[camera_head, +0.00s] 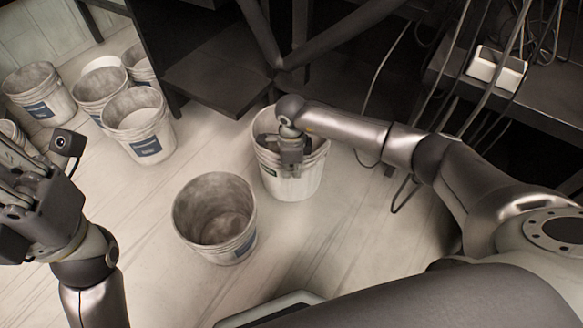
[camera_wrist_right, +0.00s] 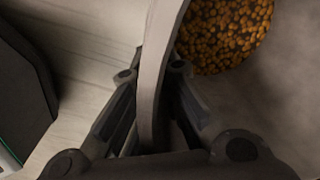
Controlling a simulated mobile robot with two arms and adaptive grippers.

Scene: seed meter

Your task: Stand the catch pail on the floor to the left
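The catch pail (camera_head: 291,181), a white bucket with a green-edged label, stands upright near the middle of the head view, by the dark frame. My right gripper (camera_head: 290,150) reaches over it. In the right wrist view the fingers of my right gripper (camera_wrist_right: 151,75) lie on either side of the pail's wall (camera_wrist_right: 153,95), close against it, and appear shut on it. Orange-yellow grains (camera_wrist_right: 222,32) show inside the pail. Whether its base touches the floor is hard to tell. My left gripper (camera_head: 22,190) is at the left edge, away from the pails; its opening is unclear.
An empty white bucket (camera_head: 240,244) stands on the floor to the front left of the held pail. Several labelled buckets (camera_head: 150,148) cluster at the far left. A dark metal frame (camera_head: 225,85) rises behind. Cables hang at the right. Bare floor (camera_head: 190,165) lies between.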

